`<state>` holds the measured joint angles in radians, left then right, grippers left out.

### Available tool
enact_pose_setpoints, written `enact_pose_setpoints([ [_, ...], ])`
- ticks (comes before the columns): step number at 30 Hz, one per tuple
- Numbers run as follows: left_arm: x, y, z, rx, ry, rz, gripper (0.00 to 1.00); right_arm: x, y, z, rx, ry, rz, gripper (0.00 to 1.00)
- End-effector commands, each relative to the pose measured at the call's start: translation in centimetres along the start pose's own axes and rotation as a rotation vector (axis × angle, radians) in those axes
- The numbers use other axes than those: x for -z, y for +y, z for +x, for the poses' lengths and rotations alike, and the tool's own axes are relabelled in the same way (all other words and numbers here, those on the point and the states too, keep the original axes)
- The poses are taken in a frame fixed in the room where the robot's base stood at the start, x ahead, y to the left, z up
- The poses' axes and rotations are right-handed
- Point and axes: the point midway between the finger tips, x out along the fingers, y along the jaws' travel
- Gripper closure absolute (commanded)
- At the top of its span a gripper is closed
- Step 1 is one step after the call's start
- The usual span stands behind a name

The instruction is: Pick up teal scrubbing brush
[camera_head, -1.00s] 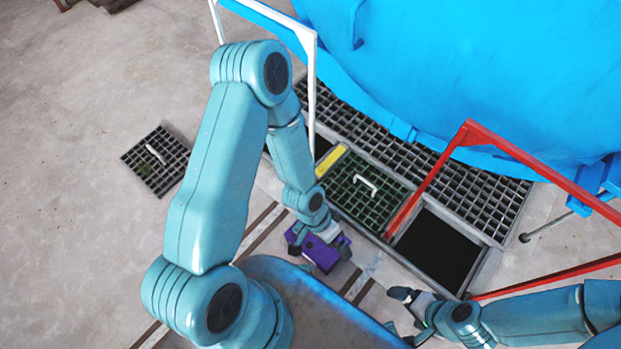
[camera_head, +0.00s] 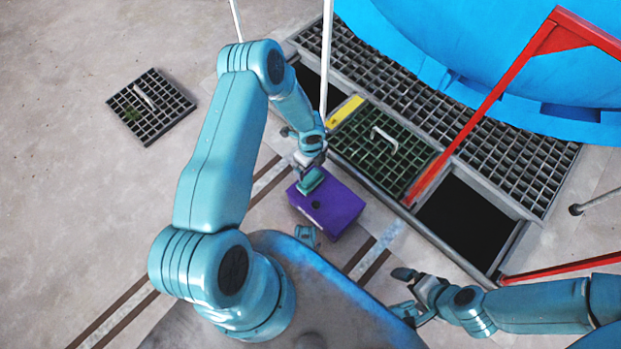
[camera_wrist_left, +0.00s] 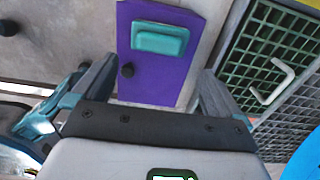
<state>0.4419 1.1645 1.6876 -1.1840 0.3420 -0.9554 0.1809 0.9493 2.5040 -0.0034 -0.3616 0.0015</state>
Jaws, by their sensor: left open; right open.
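The teal scrubbing brush (camera_head: 311,181) lies on top of a purple box (camera_head: 337,208), partly covered by my left gripper in the head view. My right gripper (camera_head: 406,292) is open and empty at the lower right.
A grated floor channel has a green grate with a white handle (camera_head: 384,138) and an open dark pit (camera_head: 465,215). Red rails (camera_head: 490,100) and white posts (camera_head: 327,60) stand near the blue vessel (camera_head: 480,50). A loose grate (camera_head: 150,106) lies on open floor at left.

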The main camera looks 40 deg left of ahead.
Motion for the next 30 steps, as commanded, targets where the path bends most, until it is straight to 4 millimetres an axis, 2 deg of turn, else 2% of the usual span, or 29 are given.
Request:
enact_pose_setpoints([
  [1,0.0,0.1,1.5,-0.001,0.001,0.0,0.0,0.1,0.3,0.7,0.0,0.003,0.003,0.0],
  [3,0.0,0.1,2.6,-0.002,0.001,-0.001,0.0,0.2,0.5,0.9,-0.001,0.006,0.006,0.0],
  [11,0.0,0.0,4.2,0.0,0.001,-0.001,0.0,0.4,0.8,1.4,-0.001,0.011,0.011,0.0],
  [19,0.0,0.1,8.5,-0.001,0.002,-0.003,0.0,0.9,1.7,3.2,-0.003,0.023,0.023,0.0],
  [27,-0.1,0.1,8.8,0.0,0.001,-0.003,0.0,1.0,1.8,3.1,-0.003,0.025,0.025,0.0],
  [28,-0.1,0.1,8.8,0.0,0.001,-0.003,0.06,1.0,1.8,3.1,-0.003,0.025,0.025,0.0],
  [30,0.0,0.1,8.8,0.0,0.001,-0.002,0.29,1.0,1.7,3.1,-0.003,0.025,0.025,0.0],
])
